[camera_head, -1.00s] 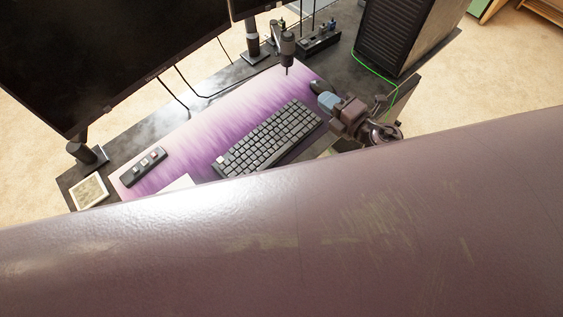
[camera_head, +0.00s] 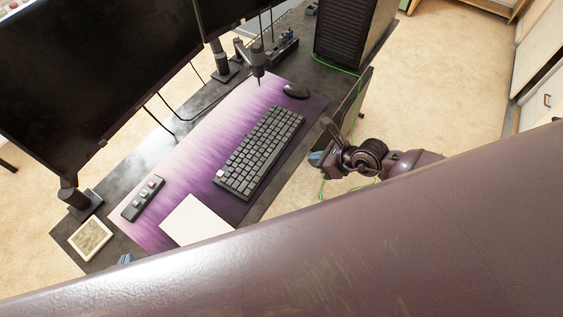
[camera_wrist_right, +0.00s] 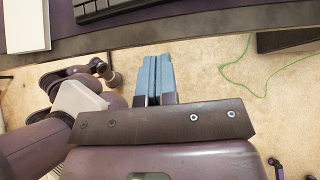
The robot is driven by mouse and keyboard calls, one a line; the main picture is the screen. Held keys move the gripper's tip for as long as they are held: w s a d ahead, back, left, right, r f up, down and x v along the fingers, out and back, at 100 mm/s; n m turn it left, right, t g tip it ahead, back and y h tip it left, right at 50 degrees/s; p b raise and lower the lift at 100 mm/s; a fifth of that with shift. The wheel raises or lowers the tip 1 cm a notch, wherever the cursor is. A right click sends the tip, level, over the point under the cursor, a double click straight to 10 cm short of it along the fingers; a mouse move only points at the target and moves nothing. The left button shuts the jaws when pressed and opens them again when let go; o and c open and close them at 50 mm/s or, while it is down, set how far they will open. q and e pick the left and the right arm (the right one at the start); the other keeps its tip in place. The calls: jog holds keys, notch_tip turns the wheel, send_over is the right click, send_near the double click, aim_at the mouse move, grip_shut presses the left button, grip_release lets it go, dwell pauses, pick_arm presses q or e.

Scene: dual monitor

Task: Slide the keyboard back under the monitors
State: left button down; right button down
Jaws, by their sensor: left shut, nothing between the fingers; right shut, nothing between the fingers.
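The dark grey keyboard (camera_head: 260,152) lies on a purple and white desk mat (camera_head: 205,140), nearer its front edge. Two black monitors, the left one (camera_head: 95,75) and the right one (camera_head: 222,14), stand on the far side of the desk. My right gripper (camera_head: 316,158) is shut and empty, off the desk's front edge and apart from the keyboard. In the right wrist view its blue fingers (camera_wrist_right: 153,78) are together, with part of the keyboard (camera_wrist_right: 100,8) at the top. Only the blue tip of my left gripper (camera_head: 124,259) shows, by the mat's near-left corner; it is shut.
A black mouse (camera_head: 296,90) lies beyond the keyboard's far end. White paper (camera_head: 196,220) and a small button panel (camera_head: 144,198) lie on the mat's left part. A framed tile (camera_head: 90,239) is at the left. A computer tower (camera_head: 345,35) stands at the back right.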

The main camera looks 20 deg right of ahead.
aim_at(277, 158)
jog(key=shift+n+g, duration=0.3)
jog(key=x, duration=0.7)
jog(key=d+b+x, duration=0.1)
jog(key=x, duration=0.2)
jog(key=shift+a+f, duration=0.15)
jog(key=shift+f, duration=0.35)
jog(key=shift+w+a+r, duration=0.15)
jog(key=shift+w+a, duration=0.6)
jog(key=shift+w, duration=0.2)
pick_arm(q)
jog(key=shift+w+d+f, duration=0.1)
jog(key=shift+w+d, duration=0.1)
jog(key=shift+d, duration=0.1)
pick_arm(e)
jog(key=shift+w+a, duration=0.5)
